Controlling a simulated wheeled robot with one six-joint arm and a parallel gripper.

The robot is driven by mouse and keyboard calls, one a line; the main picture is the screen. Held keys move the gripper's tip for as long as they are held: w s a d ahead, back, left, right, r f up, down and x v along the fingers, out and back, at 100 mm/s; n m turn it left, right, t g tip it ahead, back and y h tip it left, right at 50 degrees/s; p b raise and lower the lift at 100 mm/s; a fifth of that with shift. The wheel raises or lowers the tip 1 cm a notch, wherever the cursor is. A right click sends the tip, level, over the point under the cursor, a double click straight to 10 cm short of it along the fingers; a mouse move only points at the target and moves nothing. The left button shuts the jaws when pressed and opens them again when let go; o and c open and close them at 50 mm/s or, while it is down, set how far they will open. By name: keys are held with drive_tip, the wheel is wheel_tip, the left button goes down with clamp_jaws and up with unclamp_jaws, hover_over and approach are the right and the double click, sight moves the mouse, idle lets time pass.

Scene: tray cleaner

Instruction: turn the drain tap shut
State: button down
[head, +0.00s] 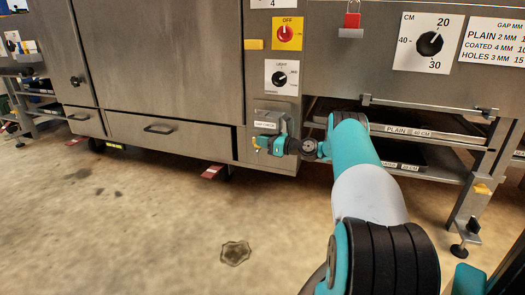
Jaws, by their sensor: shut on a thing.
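My gripper (264,146) is low at the front of the steel machine, just below a small grey box labelled "GAP CHECK". It is shut on the drain tap (257,142), of which only a small yellow, brass-like part shows at the fingertips. The gripper and wrist hide most of the tap, so I cannot tell the angle of its handle.
The grey box (270,119) sits just above my gripper. A red OFF knob (285,33) and a black light knob (279,78) are higher on the panel. Shelves with trays (420,132) stand to the right. A puddle (236,253) lies on otherwise open floor.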

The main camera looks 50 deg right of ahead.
drive_tip(key=b, duration=0.2)
drive_tip(key=n+y+b, duration=0.1)
drive_tip(key=shift+d+f+g+y+b, duration=0.1)
drive_tip(key=shift+f+g+y+b, duration=0.2)
drive_tip(key=shift+b, duration=0.1)
drive_tip(key=shift+r+b, duration=0.3)
drive_tip(key=c, duration=1.2)
unclamp_jaws()
drive_tip(key=shift+s, duration=0.1)
